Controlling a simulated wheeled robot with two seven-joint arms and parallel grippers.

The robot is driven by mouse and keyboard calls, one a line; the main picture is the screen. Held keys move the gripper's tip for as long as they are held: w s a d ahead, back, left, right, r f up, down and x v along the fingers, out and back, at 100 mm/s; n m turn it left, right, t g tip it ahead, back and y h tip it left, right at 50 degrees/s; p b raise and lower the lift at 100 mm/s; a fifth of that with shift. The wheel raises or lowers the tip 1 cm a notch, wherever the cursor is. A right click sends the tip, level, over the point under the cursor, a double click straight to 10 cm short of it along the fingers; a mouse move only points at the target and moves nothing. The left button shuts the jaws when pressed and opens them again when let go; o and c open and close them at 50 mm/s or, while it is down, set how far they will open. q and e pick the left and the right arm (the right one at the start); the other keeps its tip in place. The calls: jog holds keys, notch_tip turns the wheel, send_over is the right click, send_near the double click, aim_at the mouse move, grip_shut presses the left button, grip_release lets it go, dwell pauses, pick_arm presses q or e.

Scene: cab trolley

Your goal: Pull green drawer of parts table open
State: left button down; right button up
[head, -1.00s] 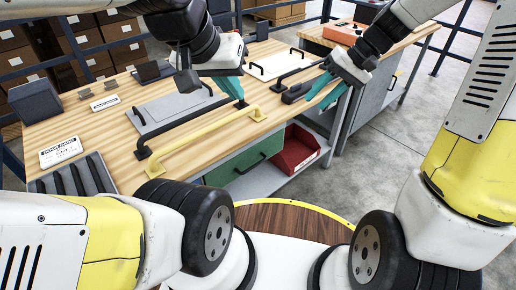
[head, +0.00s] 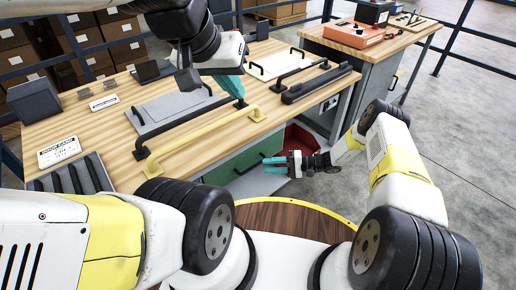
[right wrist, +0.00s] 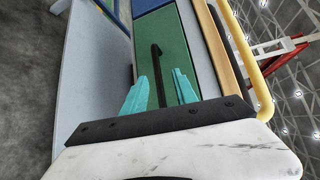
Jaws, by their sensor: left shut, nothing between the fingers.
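The green drawer (head: 222,175) is in the side of the wooden-topped parts table (head: 75,115). Its front looks flush with the table, and it has a black bar handle (head: 243,168). In the right wrist view the green front (right wrist: 172,48) faces me, with its handle (right wrist: 157,65) between my right fingers. My right gripper (head: 266,164) is open, with its teal fingers pointing at the handle; I cannot tell whether they touch it. It also shows in the right wrist view (right wrist: 161,78). My left gripper (head: 241,102) is shut and empty above the tabletop, by the yellow rail.
A yellow rail (head: 205,137) runs along the table's front edge above the drawer. A red bin (head: 302,140), partly hidden by my right gripper, sits on the shelf right of the drawer. Another table with an orange box (head: 354,34) stands at right. Open floor lies right.

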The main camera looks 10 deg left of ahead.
aim_at(251, 169)
jog(key=x, duration=0.8)
jog(key=shift+f, duration=0.25)
grip_shut()
jog(key=shift+s, duration=0.1)
dwell(1.0)
